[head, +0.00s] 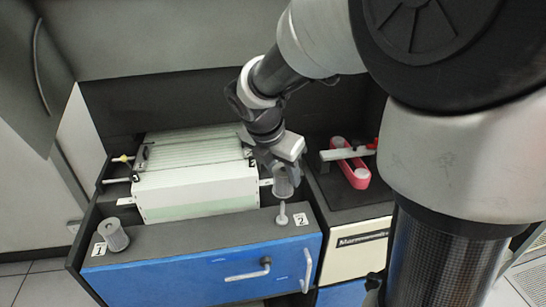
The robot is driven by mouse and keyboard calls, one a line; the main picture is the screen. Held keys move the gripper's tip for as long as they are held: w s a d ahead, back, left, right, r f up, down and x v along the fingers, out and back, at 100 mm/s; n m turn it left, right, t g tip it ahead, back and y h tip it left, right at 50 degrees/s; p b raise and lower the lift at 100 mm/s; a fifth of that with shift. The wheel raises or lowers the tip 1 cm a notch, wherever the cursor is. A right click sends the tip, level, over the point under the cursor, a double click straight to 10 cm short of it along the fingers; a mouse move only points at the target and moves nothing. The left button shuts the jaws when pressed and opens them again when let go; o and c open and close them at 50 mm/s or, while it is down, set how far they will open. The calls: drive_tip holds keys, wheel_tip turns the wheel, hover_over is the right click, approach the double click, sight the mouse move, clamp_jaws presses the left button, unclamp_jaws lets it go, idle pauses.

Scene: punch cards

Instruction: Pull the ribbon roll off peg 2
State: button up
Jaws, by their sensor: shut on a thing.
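Peg 2 (282,213) is a pale upright peg on a round base, standing beside the label "2" (300,219) on the dark ledge. My gripper (281,172) points down above it and is shut on a grey ribbon roll (283,187). The roll hangs over the peg's top; I cannot tell whether the peg's tip is still inside it. My jaws partly hide the roll's upper part. Another grey ribbon roll (113,235) sits at the label "1" (99,249) at the left end of the ledge.
A stack of pale cards (195,190) lies in the bay behind the ledge, close to my gripper's left. A red loop-shaped part (356,175) stands on the dark surface to the right.

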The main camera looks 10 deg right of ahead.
drive_tip(key=shift+r+p, duration=2.55)
drive_tip(key=shift+r, duration=0.15)
